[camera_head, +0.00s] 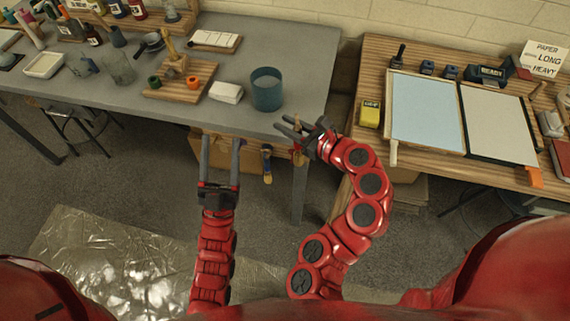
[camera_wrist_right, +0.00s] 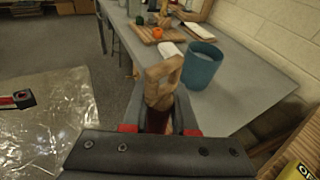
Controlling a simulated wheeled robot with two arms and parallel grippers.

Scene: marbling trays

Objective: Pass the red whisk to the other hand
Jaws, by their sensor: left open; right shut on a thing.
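My right gripper (camera_head: 283,122) is shut on the red whisk (camera_head: 297,120) near the front right corner of the grey table. The whisk's lower end is hard to make out. My left gripper (camera_head: 221,140) is open and empty, its fingers pointing away from me, to the left of the right gripper and apart from the whisk.
The grey table (camera_head: 180,98) holds a blue-teal cup (camera_head: 267,90), a white block (camera_head: 226,93) and a wooden rack (camera_head: 180,90). A brush (camera_head: 267,165) hangs below its front edge. A wooden table (camera_head: 375,150) with trays and a yellow box (camera_head: 370,113) stands at right.

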